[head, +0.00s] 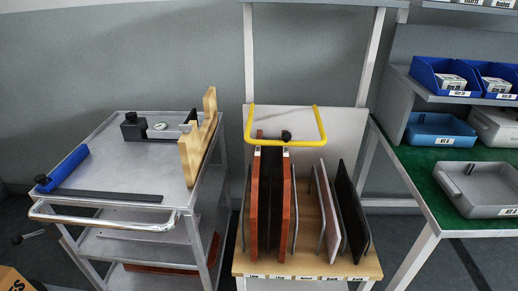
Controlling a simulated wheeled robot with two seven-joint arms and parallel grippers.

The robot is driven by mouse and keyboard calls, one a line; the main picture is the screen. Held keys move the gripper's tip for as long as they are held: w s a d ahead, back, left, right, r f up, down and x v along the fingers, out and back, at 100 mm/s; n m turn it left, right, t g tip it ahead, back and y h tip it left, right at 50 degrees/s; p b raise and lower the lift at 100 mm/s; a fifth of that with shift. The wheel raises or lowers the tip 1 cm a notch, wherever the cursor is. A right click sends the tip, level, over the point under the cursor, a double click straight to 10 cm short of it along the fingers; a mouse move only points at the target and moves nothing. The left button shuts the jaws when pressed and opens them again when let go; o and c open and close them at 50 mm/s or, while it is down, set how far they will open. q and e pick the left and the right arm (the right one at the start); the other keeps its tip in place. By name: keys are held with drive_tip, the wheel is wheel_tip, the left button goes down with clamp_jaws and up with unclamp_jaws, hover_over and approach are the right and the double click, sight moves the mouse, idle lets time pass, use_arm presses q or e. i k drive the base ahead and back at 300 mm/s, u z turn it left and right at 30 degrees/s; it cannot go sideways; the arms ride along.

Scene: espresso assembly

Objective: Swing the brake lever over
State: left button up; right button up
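No part in the head view can be told for certain as the brake lever. A black knob (286,136) shows at the back of the panel rack (310,266), just inside its yellow U-shaped handle (286,143). A short rod with a dark ball end (17,240) shows low at the left edge, near the metal cart (120,170); what it is fixed to is unclear. Neither of my grippers is in view, and nothing is seen touching the rack or the cart.
On the metal cart lie a blue block (63,168), a dark flat bar (105,196), a gauge fixture (160,127) and an upright wooden piece (197,140). A green-topped bench (432,187) with bins stands right.

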sight(16, 241)
drive_tip(key=u, duration=1.75)
drive_tip(key=k, duration=0.95)
drive_tip(key=u, duration=1.25)
drive_tip(key=i, duration=1.05)
drive_tip(key=z, duration=0.65)
drive_tip(key=i, duration=0.75)
drive_tip(key=z, duration=0.6)
